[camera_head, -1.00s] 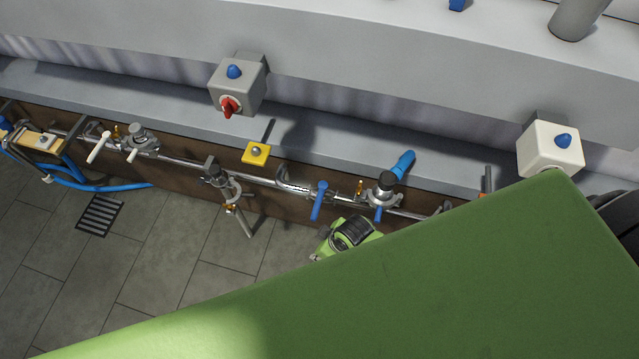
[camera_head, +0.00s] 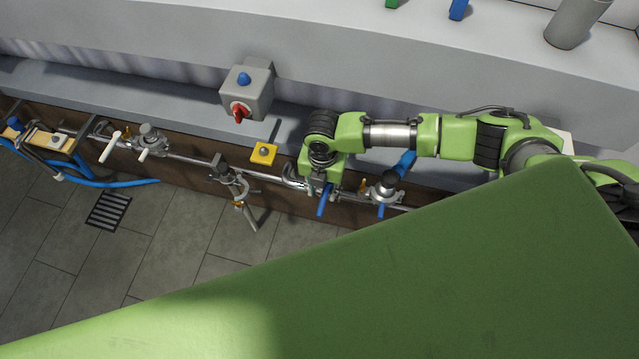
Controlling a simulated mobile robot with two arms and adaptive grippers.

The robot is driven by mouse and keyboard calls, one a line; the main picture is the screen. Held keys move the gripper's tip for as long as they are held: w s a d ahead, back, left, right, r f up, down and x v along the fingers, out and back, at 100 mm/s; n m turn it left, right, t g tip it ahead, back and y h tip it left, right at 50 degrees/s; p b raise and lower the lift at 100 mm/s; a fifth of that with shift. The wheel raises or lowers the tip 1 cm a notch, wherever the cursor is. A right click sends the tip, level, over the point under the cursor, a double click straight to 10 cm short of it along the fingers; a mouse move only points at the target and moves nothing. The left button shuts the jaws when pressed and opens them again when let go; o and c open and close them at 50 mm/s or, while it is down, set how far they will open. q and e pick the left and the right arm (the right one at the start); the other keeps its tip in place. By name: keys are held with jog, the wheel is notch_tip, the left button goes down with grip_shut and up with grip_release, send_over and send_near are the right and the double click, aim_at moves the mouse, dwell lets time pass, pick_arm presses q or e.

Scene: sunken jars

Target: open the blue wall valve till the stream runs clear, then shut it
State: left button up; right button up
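A long blue lever handle (camera_head: 325,203) hangs on the metal pipe along the wall, right of the yellow block. A second, smaller blue lever (camera_head: 381,210) sits under a dark-topped fitting to its right, beside a blue cylinder. I cannot tell for sure which of the two is the wall valve. My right arm reaches in from the right. Its gripper (camera_head: 319,186) is at the top of the long blue lever and covers part of it. Whether the fingers touch or close on it is hidden. No stream shows. My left gripper is out of view.
A grey box with a red knob (camera_head: 240,109) stands on the ledge. A floor drain (camera_head: 109,211) and blue hose lie at left.

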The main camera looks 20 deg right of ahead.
aim_at(322, 204)
notch_tip(322, 204, down, 7)
jog(key=b, duration=0.7)
jog(key=shift+f+b, duration=0.2)
jog(key=shift+b, duration=0.15)
jog(key=shift+r+p, duration=0.3)
jog(key=shift+p, duration=0.05)
jog(key=shift+f, duration=0.5)
